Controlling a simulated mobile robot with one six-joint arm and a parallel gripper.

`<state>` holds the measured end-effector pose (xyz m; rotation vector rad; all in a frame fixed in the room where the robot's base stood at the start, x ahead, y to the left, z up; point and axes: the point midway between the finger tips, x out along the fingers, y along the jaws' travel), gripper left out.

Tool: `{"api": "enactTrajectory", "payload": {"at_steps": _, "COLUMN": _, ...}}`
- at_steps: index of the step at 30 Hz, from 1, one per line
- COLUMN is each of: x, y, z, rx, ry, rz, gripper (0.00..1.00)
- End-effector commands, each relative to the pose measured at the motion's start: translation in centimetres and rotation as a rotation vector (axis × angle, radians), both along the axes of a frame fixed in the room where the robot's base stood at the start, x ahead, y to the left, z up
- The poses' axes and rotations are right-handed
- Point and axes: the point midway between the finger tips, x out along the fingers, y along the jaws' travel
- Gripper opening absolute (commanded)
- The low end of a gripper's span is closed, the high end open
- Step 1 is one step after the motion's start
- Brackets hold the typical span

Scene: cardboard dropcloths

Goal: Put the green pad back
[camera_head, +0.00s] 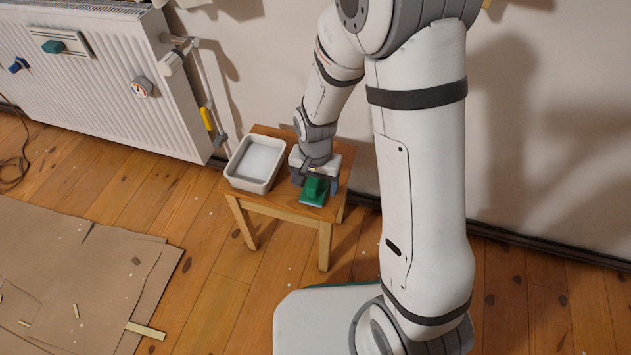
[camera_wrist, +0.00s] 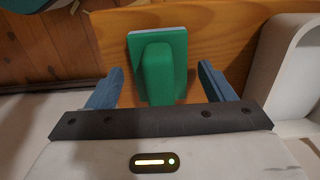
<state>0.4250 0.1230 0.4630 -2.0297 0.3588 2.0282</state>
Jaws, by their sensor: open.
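The green pad (camera_head: 314,190) lies on the small wooden stool (camera_head: 286,209), near its front right edge. It has a raised green handle and a pale blue underside. My gripper (camera_head: 318,178) is over the stool at the pad. In the wrist view the green pad (camera_wrist: 158,62) shows between the two blue-grey fingers of my gripper (camera_wrist: 158,82). The fingers are open, with a gap on both sides of the handle. Another green item (camera_head: 54,46) sits on a grey plate on the radiator.
A white tray (camera_head: 236,178) stands on the stool, left of the pad, and its wall (camera_wrist: 268,62) shows in the wrist view. The radiator (camera_head: 115,100) has a gauge and a blue knob. Cardboard sheets (camera_head: 70,275) with scraps cover the floor at left.

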Motion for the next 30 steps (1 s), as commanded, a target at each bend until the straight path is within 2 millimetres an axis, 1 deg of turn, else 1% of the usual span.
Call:
{"api": "enactTrajectory", "payload": {"at_steps": 5, "x": 0.0, "y": 0.0, "z": 0.1, "rx": 0.000, "ry": 0.000, "rz": 0.001, "gripper": 0.76}}
{"api": "enactTrajectory", "payload": {"at_steps": 8, "x": 0.0, "y": 0.1, "z": 0.9, "rx": 0.001, "ry": -0.001, "rz": 0.001, "gripper": 0.76}}
{"api": "enactTrajectory", "payload": {"at_steps": 11, "x": 0.1, "y": 0.1, "z": 2.5, "rx": 0.001, "ry": -0.003, "rz": 0.001, "gripper": 0.76}}
{"api": "enactTrajectory", "payload": {"at_steps": 18, "x": 0.0, "y": 0.1, "z": 7.9, "rx": 0.002, "ry": -0.004, "rz": 0.002, "gripper": 0.76}}
{"api": "enactTrajectory", "payload": {"at_steps": 21, "x": 0.0, "y": 0.1, "z": 9.8, "rx": 0.001, "ry": -0.004, "rz": 0.002, "gripper": 0.76}}
{"api": "enactTrajectory", "payload": {"at_steps": 25, "x": 0.0, "y": 0.1, "z": 11.5, "rx": 0.000, "ry": -0.002, "rz": 0.002, "gripper": 0.76}}
{"api": "enactTrajectory", "payload": {"at_steps": 30, "x": 0.0, "y": 0.1, "z": 12.3, "rx": 0.000, "ry": 0.000, "rz": 0.002, "gripper": 0.76}}
